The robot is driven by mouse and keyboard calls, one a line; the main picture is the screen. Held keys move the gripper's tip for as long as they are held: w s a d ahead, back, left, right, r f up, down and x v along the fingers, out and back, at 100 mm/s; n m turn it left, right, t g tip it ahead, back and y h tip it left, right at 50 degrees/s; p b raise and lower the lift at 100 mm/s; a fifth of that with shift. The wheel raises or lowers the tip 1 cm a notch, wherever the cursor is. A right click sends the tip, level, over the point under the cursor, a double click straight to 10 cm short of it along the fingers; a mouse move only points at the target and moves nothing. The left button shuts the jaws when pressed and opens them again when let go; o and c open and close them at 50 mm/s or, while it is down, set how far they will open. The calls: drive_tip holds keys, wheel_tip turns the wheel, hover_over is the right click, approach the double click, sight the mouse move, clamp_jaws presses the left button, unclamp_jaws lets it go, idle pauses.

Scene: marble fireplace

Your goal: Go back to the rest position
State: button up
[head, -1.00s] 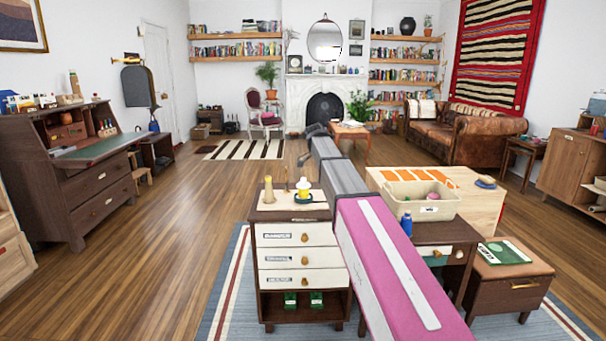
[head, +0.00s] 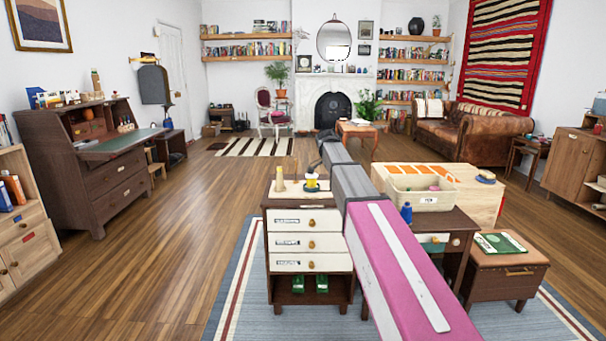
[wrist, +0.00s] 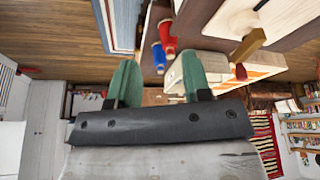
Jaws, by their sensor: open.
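My gripper (wrist: 159,78) shows in the wrist view with two green fingers spread apart and nothing between them. In the head view my arm reaches forward, pink then grey, past the right side of a small drawer cabinet (head: 305,222); its dark far end is above the cabinet's back, and the fingers are too small to make out there. The wrist view is turned over: a red object (wrist: 167,36) and a blue object (wrist: 158,58) lie beyond the fingertips, apart from them.
A wooden cone (head: 280,180) and a yellow-and-white item (head: 311,183) stand on the cabinet. A beige crate (head: 437,200) and blue bottle (head: 407,212) are right of my arm. A bureau (head: 95,185) and bookcase (head: 22,235) are at left. Floor (head: 180,235) between is clear.

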drive_tip(key=s+d+f+n+y, duration=0.2)
drive_tip(key=s+f+n, duration=0.4)
drive_tip(key=s+f, duration=0.9)
drive_tip(key=s+d+f+n+g+y, duration=0.1)
drive_tip(key=s+f+n, duration=0.6)
drive_tip(key=s+f, duration=0.8)
drive_tip(key=s+d+y, duration=0.1)
drive_tip(key=s, duration=0.3)
drive_tip(key=shift+s+f, duration=0.2)
drive_tip(key=shift+s, duration=0.15)
drive_tip(key=shift+d, duration=0.1)
